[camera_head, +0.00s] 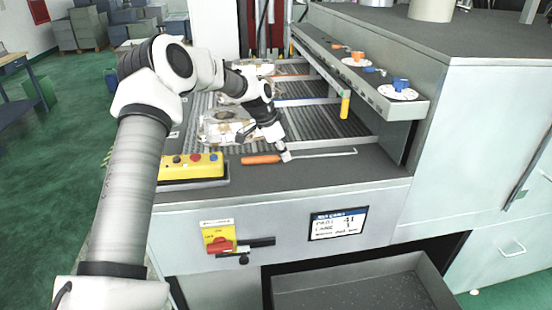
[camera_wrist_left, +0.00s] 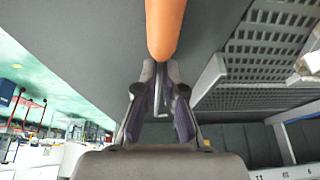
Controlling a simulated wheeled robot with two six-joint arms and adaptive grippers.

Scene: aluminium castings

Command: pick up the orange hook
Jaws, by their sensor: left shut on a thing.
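The orange hook has an orange handle (camera_head: 261,159) and a thin metal rod that runs to the right across the dark front ledge, with a small bend at its end. My left gripper (camera_head: 285,156) reaches down from above and is shut on the hook where the handle meets the rod. In the left wrist view the orange handle (camera_wrist_left: 165,28) points away at the top, and the fingers (camera_wrist_left: 160,98) are closed around the metal part. The hook lies on or very close to the ledge; I cannot tell which. My right gripper is not in view.
A yellow button box (camera_head: 192,167) stands left of the handle. Behind are slatted lanes with metal castings (camera_head: 222,127). On the right, a raised shelf (camera_head: 372,97) carries orange and blue knobs. An open drawer (camera_head: 360,290) is below the ledge.

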